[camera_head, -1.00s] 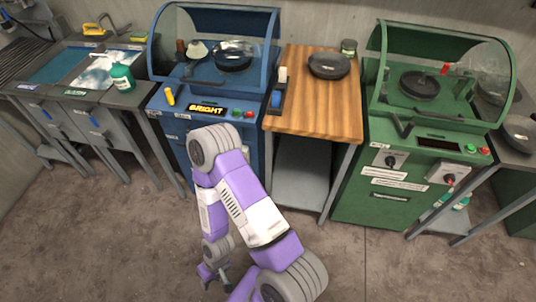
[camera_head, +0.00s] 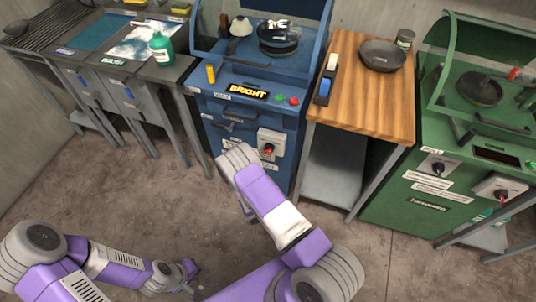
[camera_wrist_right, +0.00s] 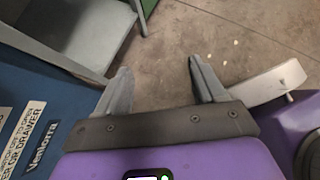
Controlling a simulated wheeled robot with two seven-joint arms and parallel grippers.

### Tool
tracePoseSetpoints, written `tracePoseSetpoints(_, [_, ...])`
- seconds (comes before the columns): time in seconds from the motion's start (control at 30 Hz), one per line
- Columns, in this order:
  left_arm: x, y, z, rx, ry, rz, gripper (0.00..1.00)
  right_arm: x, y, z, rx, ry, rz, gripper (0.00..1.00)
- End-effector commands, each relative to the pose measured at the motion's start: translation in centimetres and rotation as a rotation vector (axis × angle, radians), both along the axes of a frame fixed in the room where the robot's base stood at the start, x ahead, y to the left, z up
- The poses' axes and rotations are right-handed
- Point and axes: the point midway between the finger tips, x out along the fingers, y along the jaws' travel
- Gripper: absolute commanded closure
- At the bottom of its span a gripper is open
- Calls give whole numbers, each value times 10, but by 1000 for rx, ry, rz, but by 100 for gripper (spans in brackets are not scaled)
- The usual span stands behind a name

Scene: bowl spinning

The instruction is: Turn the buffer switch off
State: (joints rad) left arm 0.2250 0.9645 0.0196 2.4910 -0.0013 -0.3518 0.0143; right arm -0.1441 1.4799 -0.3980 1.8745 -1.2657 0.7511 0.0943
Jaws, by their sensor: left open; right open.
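The blue machine (camera_head: 250,125) has a lit BRIGHT display (camera_head: 248,91). A rotary switch (camera_head: 268,149) with a red mark sits on a pale plate on its front. The green machine (camera_head: 400,195) also has front switches; I cannot read which machine is the buffer. My right gripper (camera_wrist_right: 160,68) is open and empty in the right wrist view, beside the blue machine's labelled front. In the head view it is mostly hidden behind my arm, below the switch. My left gripper (camera_head: 196,278) is open, low over the floor at the lower left, apart from the machines.
A wooden-topped table (camera_head: 350,105) with a dark bowl (camera_head: 382,55) stands between the machines. A grey bench (camera_head: 105,60) with a green bottle (camera_head: 161,48) is on the left. The floor (camera_head: 130,190) in front is clear.

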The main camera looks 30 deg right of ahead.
Motion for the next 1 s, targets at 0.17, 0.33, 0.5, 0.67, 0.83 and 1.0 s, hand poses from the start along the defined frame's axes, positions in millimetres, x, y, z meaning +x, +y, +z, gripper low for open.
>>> tracePoseSetpoints(0.17, [0, 0, -11, 0, 0, 0, 57, 125, -31, 27, -388, -73, 536, 31])
tracePoseSetpoints(0.33, [0, 0, -14, 0, 0, 0, 57, 205, -6, 59, -627, -181, 855, 31])
tracePoseSetpoints(0.5, [0, 0, -17, 0, -1, 0, 57, 234, 8, 72, -712, -232, 968, 31])
tracePoseSetpoints(0.67, [0, 0, -23, 0, -1, 0, 57, 248, -7, 72, -719, -234, 971, 31])
tracePoseSetpoints(0.83, [0, 0, -31, 0, -1, 0, 57, 265, -29, 71, -715, -233, 968, 31])
tracePoseSetpoints(1.0, [0, 0, -35, 0, -1, 0, 57, 277, -42, 72, -714, -233, 968, 31])
